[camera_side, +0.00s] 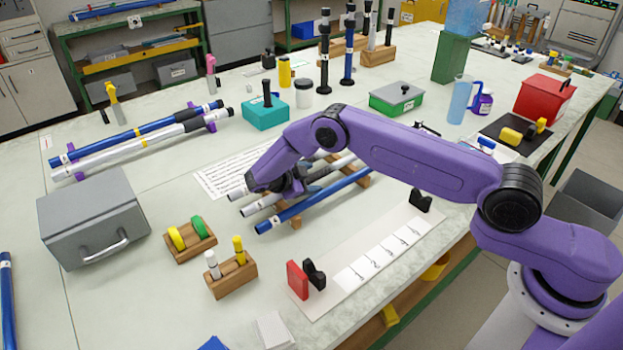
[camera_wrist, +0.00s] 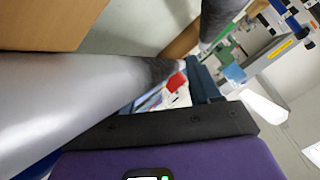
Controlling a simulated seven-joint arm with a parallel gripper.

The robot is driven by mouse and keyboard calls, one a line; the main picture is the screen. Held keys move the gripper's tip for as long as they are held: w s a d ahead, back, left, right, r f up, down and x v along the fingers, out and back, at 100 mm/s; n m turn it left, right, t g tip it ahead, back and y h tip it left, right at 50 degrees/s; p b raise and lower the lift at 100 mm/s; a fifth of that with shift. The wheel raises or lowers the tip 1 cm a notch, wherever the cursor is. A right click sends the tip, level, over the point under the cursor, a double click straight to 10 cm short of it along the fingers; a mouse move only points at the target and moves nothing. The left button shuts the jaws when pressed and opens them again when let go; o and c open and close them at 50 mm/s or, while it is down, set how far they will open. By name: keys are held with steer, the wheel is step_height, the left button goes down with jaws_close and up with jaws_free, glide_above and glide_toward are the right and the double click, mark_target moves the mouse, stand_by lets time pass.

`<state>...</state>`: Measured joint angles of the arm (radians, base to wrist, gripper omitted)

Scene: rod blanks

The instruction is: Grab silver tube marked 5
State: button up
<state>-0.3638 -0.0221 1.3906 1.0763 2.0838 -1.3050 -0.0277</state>
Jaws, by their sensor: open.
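Two silver tubes (camera_side: 262,204) and a blue tube (camera_side: 315,200) lie side by side on a wooden rack (camera_side: 363,181) in the side view. No number 5 can be read on any tube. My gripper (camera_side: 282,188) is low over the silver tubes near their left ends, hiding part of them. In the wrist view a large silver tube (camera_wrist: 70,95) with a dark band crosses close to my open gripper. One dark finger (camera_wrist: 203,82) shows beside its end. I cannot tell whether the tube lies between the fingers.
A paper strip with numbered boxes (camera_side: 385,250) lies right of the rack, between black holders. A grey box (camera_side: 92,218) and small wooden blocks (camera_side: 231,276) stand at left and front. Another rack of blue and silver tubes (camera_side: 140,143) is behind left.

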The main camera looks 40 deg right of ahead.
steer(key=shift+c, duration=0.3)
steer(key=c, duration=1)
steer(key=shift+c, duration=0.2)
steer(key=shift+r, duration=0.1)
